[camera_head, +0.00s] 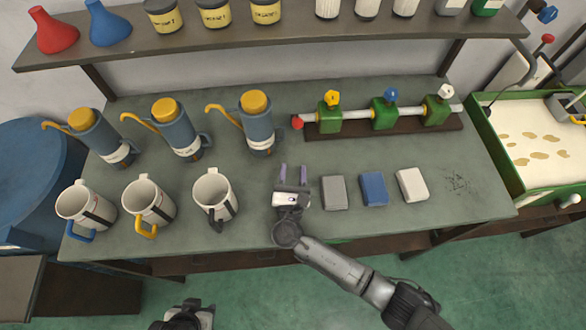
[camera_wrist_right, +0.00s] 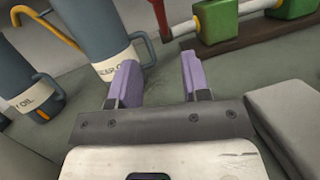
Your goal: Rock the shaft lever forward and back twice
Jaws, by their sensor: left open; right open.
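A pale shaft (camera_head: 358,115) runs through several green blocks on a dark base at the back right of the bench. A red-knobbed lever (camera_head: 297,122) is at its left end; in the right wrist view the red lever (camera_wrist_right: 160,17) is cut off by the top edge. My right gripper (camera_head: 291,170) is open and empty over the bench, in front of the lever and apart from it. Its two purple fingers (camera_wrist_right: 158,82) point toward the shaft's left end. My left gripper (camera_head: 188,316) is at the bottom edge, partly cut off, away from the bench objects.
Blue oil cans (camera_head: 258,132) stand left of the shaft. Several mugs (camera_head: 214,195) stand at the front left. Grey (camera_head: 334,193), blue (camera_head: 373,189) and white (camera_head: 412,185) blocks lie right of my right gripper. A shelf (camera_head: 270,39) hangs above. Bench between gripper and lever is clear.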

